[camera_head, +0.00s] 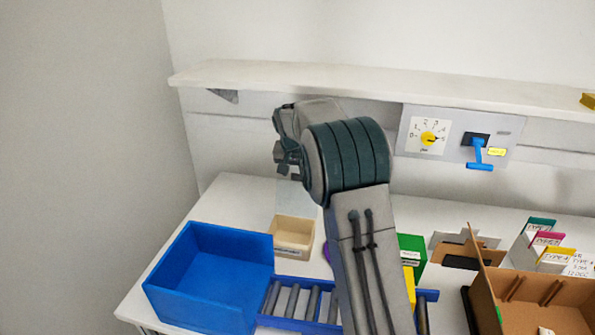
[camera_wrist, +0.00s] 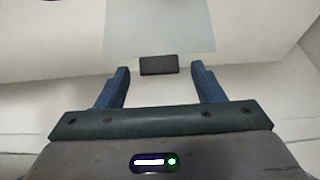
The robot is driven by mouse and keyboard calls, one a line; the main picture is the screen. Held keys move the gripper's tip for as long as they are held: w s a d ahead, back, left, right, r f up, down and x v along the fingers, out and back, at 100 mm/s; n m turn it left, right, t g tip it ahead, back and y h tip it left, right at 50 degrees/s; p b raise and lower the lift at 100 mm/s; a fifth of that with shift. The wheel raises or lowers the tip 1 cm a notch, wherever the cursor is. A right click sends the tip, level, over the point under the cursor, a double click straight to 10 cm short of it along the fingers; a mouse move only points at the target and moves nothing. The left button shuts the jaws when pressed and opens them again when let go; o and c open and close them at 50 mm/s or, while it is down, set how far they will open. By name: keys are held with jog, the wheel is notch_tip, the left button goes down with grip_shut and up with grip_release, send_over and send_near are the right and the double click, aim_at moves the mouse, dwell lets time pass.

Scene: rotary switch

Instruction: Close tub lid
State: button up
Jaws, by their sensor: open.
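A small beige open-topped tub (camera_head: 293,237) stands on the white table, with a label on its front. A pale see-through panel (camera_head: 297,197), which looks like its raised lid, shows just behind it. In the wrist view the panel (camera_wrist: 160,28) lies ahead of the fingers, with a dark block (camera_wrist: 158,65) at its near edge. My gripper (camera_head: 284,158) is above and behind the tub, partly hidden by my arm. In the wrist view my gripper (camera_wrist: 160,83) is open, the dark block showing between and slightly beyond the fingertips. I cannot tell whether they touch.
A blue bin (camera_head: 210,275) stands left of the tub, with a roller track (camera_head: 300,302) in front. A white shelf (camera_head: 380,88) runs above. A rotary switch panel (camera_head: 455,135) is on the wall. A cardboard box (camera_head: 540,300) and green box (camera_head: 412,248) are at right.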

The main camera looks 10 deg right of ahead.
jog(key=shift+w+f, duration=0.1)
jog(key=shift+f, duration=0.25)
grip_shut()
